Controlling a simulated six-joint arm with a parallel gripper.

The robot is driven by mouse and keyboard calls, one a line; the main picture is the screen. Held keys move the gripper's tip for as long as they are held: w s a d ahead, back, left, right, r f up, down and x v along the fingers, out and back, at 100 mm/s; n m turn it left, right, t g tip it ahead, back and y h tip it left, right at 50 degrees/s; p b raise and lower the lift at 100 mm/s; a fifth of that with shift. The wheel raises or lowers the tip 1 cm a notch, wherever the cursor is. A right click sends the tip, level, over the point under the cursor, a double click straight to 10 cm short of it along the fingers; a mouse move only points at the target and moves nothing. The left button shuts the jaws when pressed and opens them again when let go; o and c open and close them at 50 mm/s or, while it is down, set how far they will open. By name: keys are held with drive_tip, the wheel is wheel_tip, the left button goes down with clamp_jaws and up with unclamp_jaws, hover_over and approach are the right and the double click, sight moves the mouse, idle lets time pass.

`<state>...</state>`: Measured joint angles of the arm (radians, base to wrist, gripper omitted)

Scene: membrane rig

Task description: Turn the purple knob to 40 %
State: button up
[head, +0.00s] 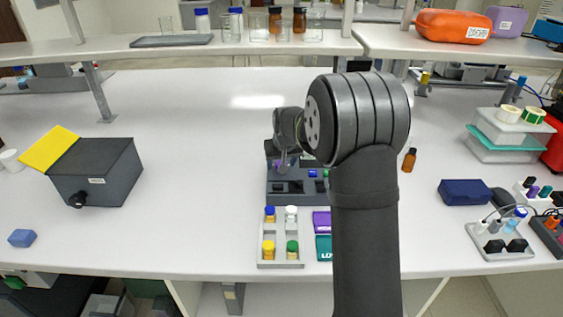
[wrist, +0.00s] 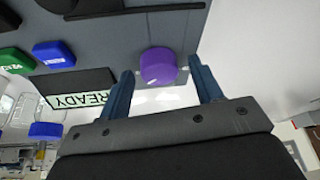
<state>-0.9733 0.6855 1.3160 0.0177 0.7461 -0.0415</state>
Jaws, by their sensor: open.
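The purple knob (wrist: 158,67) sits on the grey panel of the rig (wrist: 110,35) in the wrist view. It has a pale pointer mark on it, and pale marks show on the panel at its side. My gripper (wrist: 163,82) is open, with one blue finger to the left of the knob and one to the right. The knob lies between and just beyond the fingertips; I cannot tell whether they touch it. In the head view the rig (head: 283,188) stands mid-bench, partly hidden by my arm, and the knob cannot be made out clearly.
A display reading "READY" (wrist: 78,97), a green button (wrist: 12,60) and a blue button (wrist: 54,54) are left of the knob. A tray of capped bottles (head: 280,262) stands in front of the rig. A brown bottle (head: 409,160) stands to the right.

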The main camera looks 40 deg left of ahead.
drive_tip(key=c, duration=1)
drive_tip(key=n+g, duration=0.1)
drive_tip(key=n, duration=0.1)
drive_tip(key=n+g, duration=0.1)
drive_tip(key=n, duration=0.1)
drive_tip(key=shift+w+n+y, duration=0.15)
drive_tip(key=shift+n+y, duration=0.15)
drive_tip(key=shift+w+n+g, duration=0.15)
drive_tip(key=shift+n+g, duration=0.75)
drive_tip(key=shift+n, duration=1.6)
